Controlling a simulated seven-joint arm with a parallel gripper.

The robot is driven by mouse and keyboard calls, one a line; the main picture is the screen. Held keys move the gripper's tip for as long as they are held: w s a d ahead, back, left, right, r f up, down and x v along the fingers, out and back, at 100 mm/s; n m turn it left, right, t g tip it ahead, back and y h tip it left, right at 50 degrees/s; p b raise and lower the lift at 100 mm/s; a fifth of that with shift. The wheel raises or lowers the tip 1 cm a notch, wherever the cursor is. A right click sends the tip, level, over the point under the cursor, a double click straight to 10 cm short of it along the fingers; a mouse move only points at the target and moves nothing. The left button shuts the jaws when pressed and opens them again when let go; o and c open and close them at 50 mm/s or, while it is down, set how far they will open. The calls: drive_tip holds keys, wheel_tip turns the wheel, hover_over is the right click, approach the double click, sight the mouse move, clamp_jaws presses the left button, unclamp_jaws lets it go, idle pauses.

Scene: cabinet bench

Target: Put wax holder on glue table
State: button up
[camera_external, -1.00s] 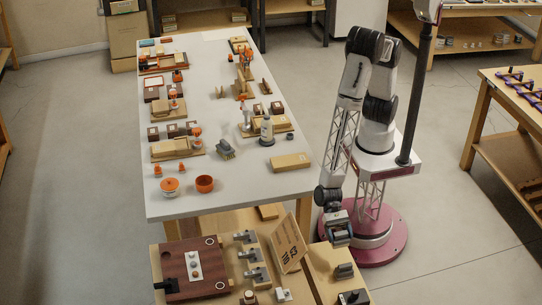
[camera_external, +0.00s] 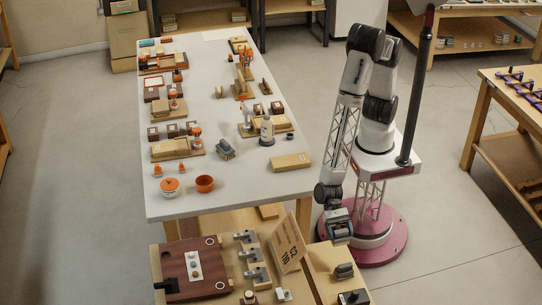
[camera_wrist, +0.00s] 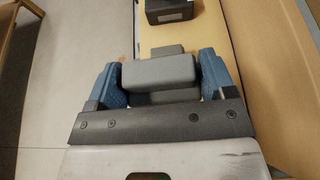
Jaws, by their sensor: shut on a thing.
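My gripper (camera_external: 338,232) hangs low in the external view, just beyond the far right end of the low wooden bench. In the wrist view its two blue fingers (camera_wrist: 162,82) are shut on a grey block-shaped piece (camera_wrist: 160,72), which I take to be the wax holder. Grey parts of it show above and below the clamped block. The fingers hide its sides.
A tan block (camera_external: 290,161) lies near the table's right edge; an orange cup (camera_external: 205,184) sits at its near end. A tilted cardboard piece (camera_external: 289,243) stands left of my gripper. A dark grey piece (camera_external: 344,271) lies on the low bench. White tabletop between them is partly bare.

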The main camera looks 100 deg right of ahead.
wheel_tip(320, 180, up, 20)
drive_tip(key=w+d+m+t, duration=0.4)
drive_tip(key=w+d, duration=2.4)
drive_tip(key=w+d+m+t+h, duration=0.1)
drive_tip(key=w+d, duration=0.2)
drive_tip(key=d, duration=0.8)
drive_tip(key=w+d+m+t, duration=0.1)
drive_tip(key=w+d, duration=0.2)
drive_tip(key=d, duration=0.7)
drive_tip(key=w+d+m+t+h, duration=0.1)
drive_tip(key=w+d+t, duration=0.15)
drive_tip(key=d, duration=0.85)
drive_tip(key=s+d+m+t+h, duration=0.1)
drive_tip(key=s+d+m+h, duration=0.1)
drive_tip(key=d, duration=2.6)
drive_tip(key=f, duration=0.5)
drive_tip(key=shift+s+a, duration=0.15)
drive_tip(key=shift+a, duration=0.15)
